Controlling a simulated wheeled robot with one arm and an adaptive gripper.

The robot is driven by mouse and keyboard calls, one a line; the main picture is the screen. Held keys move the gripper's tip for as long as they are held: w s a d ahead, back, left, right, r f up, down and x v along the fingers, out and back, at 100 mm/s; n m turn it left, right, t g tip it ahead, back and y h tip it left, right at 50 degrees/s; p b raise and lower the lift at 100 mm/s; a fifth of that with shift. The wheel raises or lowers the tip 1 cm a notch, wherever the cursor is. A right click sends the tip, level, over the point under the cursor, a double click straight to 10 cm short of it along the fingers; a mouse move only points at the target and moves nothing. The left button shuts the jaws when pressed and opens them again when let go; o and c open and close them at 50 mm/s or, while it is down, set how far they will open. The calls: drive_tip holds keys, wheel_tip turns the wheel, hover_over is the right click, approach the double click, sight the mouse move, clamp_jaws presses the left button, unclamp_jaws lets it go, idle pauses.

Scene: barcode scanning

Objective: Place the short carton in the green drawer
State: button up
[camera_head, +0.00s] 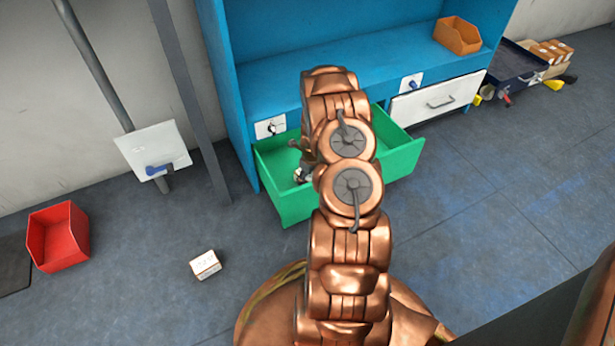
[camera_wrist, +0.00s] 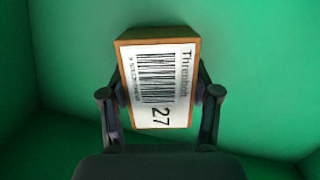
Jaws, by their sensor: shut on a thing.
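In the wrist view, a small orange-brown carton (camera_wrist: 158,36) with a white barcode label reading 27 sits between the two fingers of my gripper (camera_wrist: 160,98). The fingers press on both its sides. Green surfaces of the drawer fill the background around it. In the head view, the green drawer (camera_head: 400,165) is pulled out of the blue cabinet. My gripper (camera_head: 303,174) is inside the drawer's outline, near its left part, partly hidden by my arm. The carton is not clearly visible there. Whether it touches the drawer floor I cannot tell.
A small white-topped box (camera_head: 205,264) lies on the floor at left, beside a red bin (camera_head: 60,238). An orange bin (camera_head: 458,36) stands on the blue cabinet (camera_head: 300,80). A white drawer (camera_head: 437,102) is shut. A dark tray (camera_head: 520,72) and boxes lie at far right.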

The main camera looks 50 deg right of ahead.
drive_tip(key=o, duration=1.4)
wheel_tip(320, 180, up, 12)
drive_tip(key=s+p, duration=0.2)
drive_tip(key=p, duration=0.3)
drive_tip(key=s+a+r+n+g+y, duration=0.1)
drive_tip(key=s+a+r+n, duration=0.2)
drive_tip(key=a+r+n, duration=0.8)
drive_tip(key=s+a+r+n+g, duration=0.1)
drive_tip(key=s+a+r+n, duration=0.1)
drive_tip(key=a+r+n, duration=0.8)
drive_tip(key=s+a+r+n+g, duration=0.1)
drive_tip(key=s+a+r+n, duration=0.3)
drive_tip(key=s, duration=0.4)
drive_tip(key=s+a+r+n+g, duration=0.1)
drive_tip(key=s+a+r+n, duration=0.3)
drive_tip(key=s+a, duration=0.3)
drive_tip(key=s+a+r+n+g+h, duration=0.1)
drive_tip(key=s+a+r+n, duration=0.3)
drive_tip(key=s, duration=0.5)
drive_tip(key=a+n, duration=0.2)
drive_tip(key=shift+s+r+n, duration=0.2)
drive_tip(key=shift+r+n, duration=0.1)
drive_tip(key=shift+r, duration=0.1)
